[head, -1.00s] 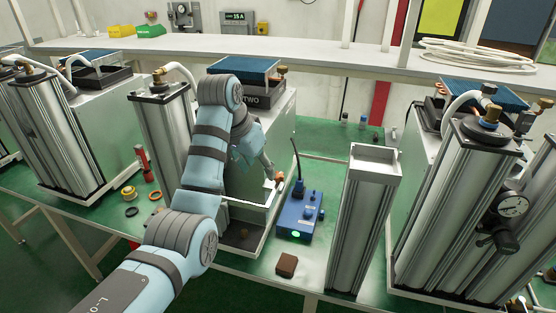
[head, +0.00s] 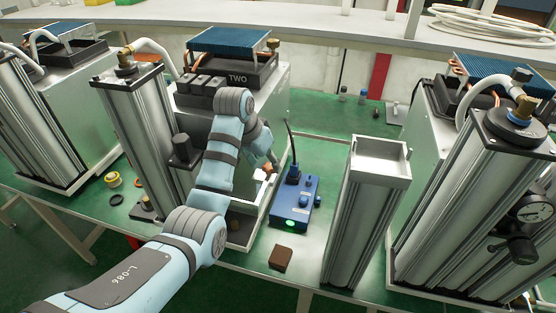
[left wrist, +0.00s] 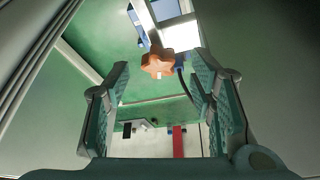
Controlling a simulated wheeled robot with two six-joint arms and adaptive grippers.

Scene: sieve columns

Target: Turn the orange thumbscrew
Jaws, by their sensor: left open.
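The orange thumbscrew (left wrist: 158,62) is star-shaped and shows in the left wrist view, centred between the fingertips. In the head view the orange thumbscrew (head: 269,170) is a small spot at the right side of the unit marked TWO (head: 238,79), partly hidden by my gripper. My left gripper (head: 266,160) is open at the thumbscrew. In the left wrist view its two fingers (left wrist: 162,72) stand apart on either side with nothing held; I cannot tell whether they touch the thumbscrew. My right gripper is not in view.
A blue box (head: 296,203) with a green light stands right of the unit. A brown block (head: 281,258) lies in front. A tall metal column (head: 363,215) stands to the right, and another unit (head: 470,150) beyond. Some green bench is clear behind the blue box.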

